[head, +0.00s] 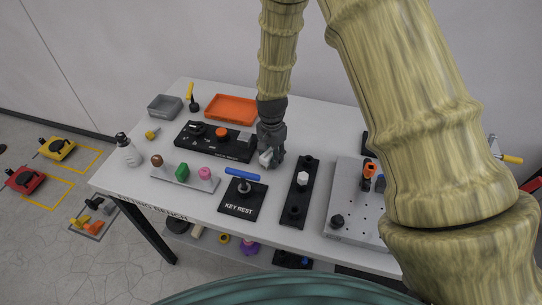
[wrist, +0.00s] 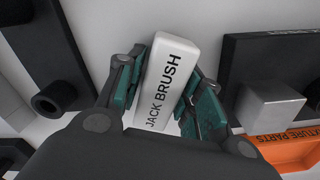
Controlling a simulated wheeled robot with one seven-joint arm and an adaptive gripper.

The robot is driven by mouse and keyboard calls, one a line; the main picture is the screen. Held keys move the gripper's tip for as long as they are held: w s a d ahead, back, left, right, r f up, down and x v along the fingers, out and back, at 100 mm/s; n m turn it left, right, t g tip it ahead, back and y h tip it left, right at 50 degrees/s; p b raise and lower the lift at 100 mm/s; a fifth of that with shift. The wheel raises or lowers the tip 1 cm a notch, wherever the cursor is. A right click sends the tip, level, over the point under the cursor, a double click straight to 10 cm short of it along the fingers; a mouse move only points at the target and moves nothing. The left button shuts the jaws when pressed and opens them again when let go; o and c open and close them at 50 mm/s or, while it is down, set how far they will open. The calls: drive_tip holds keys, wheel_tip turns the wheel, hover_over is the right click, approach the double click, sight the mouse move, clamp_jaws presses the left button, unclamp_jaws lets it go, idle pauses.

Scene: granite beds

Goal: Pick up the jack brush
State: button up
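The jack brush (wrist: 168,82) is a white block with JACK BRUSH printed on its face in the wrist view. In the head view, a small pale piece of it (head: 265,158) shows at my gripper's fingers. My gripper (wrist: 163,100) has one teal-padded finger on each side of the block, both very near its sides. I cannot tell whether the pads press on it. My gripper (head: 272,158) is low over the middle of the white bench (head: 325,122). Whether the block rests on the bench is hidden.
A key rest with a blue bar (head: 243,200) and a black rack (head: 295,207) stand in front. A grey perforated plate (head: 352,218) lies right.

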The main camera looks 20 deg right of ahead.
sight(271, 151)
drive_tip(key=c, duration=0.6)
drive_tip(key=shift+o, duration=0.2)
drive_tip(key=shift+w+r, duration=0.1)
drive_tip(key=shift+r, duration=0.05)
drive_tip(key=shift+r+b, duration=1.45)
drive_tip(key=shift+r, duration=3.45)
drive_tip(key=o, duration=0.6)
drive_tip(key=c, duration=0.4)
drive_tip(key=shift+f+b, duration=1.6)
drive_tip(key=shift+f, duration=3.15)
drive_tip(key=o, duration=1)
drive_tip(key=shift+f+p, duration=0.15)
drive_tip(key=shift+p, duration=0.15)
